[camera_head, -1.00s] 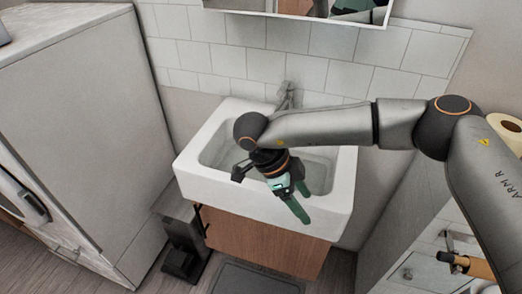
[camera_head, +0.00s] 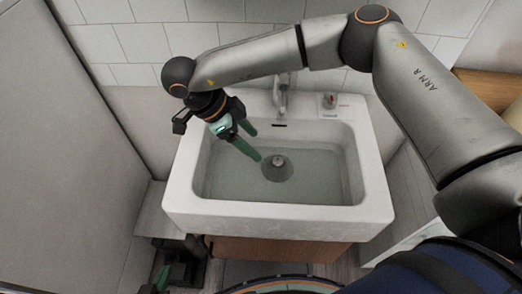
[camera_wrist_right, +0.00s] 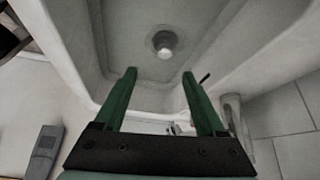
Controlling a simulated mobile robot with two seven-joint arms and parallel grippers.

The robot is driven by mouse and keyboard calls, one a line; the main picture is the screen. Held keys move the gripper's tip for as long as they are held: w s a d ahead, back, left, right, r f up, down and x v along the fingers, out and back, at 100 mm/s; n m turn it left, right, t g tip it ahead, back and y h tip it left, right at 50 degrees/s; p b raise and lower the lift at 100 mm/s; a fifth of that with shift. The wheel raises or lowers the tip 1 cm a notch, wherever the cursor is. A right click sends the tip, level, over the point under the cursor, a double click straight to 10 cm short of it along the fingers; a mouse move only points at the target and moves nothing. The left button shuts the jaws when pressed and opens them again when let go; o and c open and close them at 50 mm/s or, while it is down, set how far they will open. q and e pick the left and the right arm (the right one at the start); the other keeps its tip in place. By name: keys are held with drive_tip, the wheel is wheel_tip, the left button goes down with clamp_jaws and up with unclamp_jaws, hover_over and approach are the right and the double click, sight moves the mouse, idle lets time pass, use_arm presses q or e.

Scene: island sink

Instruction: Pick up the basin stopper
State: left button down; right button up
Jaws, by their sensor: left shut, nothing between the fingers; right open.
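The basin stopper (camera_head: 279,161) is a small silver plug standing at the drain in the middle of the white basin (camera_head: 180,203). It also shows in the right wrist view (camera_wrist_right: 164,41), beyond the fingertips. My right gripper (camera_head: 256,146) has green fingers and is over the basin, up and left of the stopper in the head view. In the right wrist view its fingers (camera_wrist_right: 159,73) are spread apart with nothing between them. My left gripper (camera_head: 156,281) shows only partly at the bottom left edge of the head view, low and away from the basin.
A faucet (camera_head: 284,97) rises at the back of the basin. A small item (camera_head: 330,101) sits on the back right rim. A dark pedal bin (camera_head: 182,264) stands at the lower left. Basin walls surround the stopper; the basin floor around it is clear.

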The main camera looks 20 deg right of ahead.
hover_over(275, 160)
drive_tip(key=a, duration=0.3)
wheel_tip(275, 160, down, 6)
drive_tip(key=shift+a+r, duration=0.1)
drive_tip(key=shift+r, duration=0.15)
drive_tip(key=shift+w+p+x, duration=0.15)
drive_tip(key=shift+p+x, duration=0.05)
drive_tip(key=shift+x, duration=1.3)
drive_tip(key=shift+w+p+x, duration=0.15)
drive_tip(key=shift+p+x, duration=0.05)
drive_tip(key=shift+x, duration=1.3)
drive_tip(key=shift+c, duration=0.3)
clamp_jaws()
